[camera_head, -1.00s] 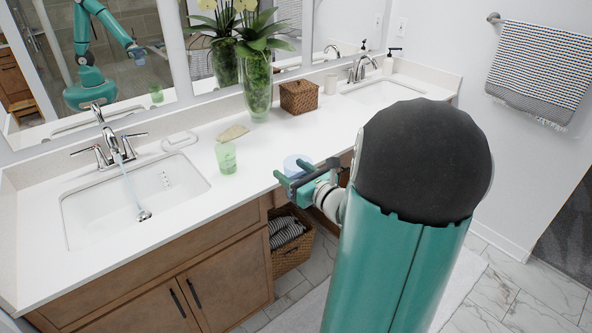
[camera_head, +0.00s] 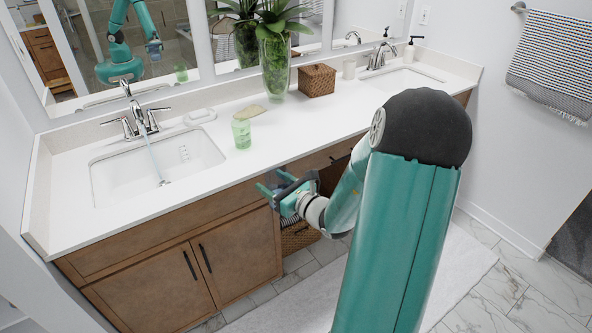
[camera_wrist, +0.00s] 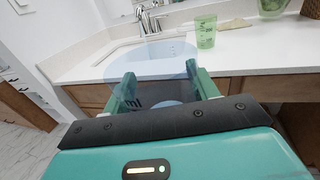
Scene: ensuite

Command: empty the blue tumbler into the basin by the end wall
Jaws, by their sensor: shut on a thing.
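My gripper (camera_head: 275,190) is just in front of the counter's front edge, between the two basins. In the wrist view its fingers (camera_wrist: 162,88) are shut on the translucent blue tumbler (camera_wrist: 160,66). The tumbler looks roughly upright with its wide end up; I cannot tell what is in it. The right basin (camera_head: 405,80) is near the towel wall.
A plant vase (camera_head: 274,65) and a wicker box (camera_head: 317,80) are farther back. Counter front between basins is clear.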

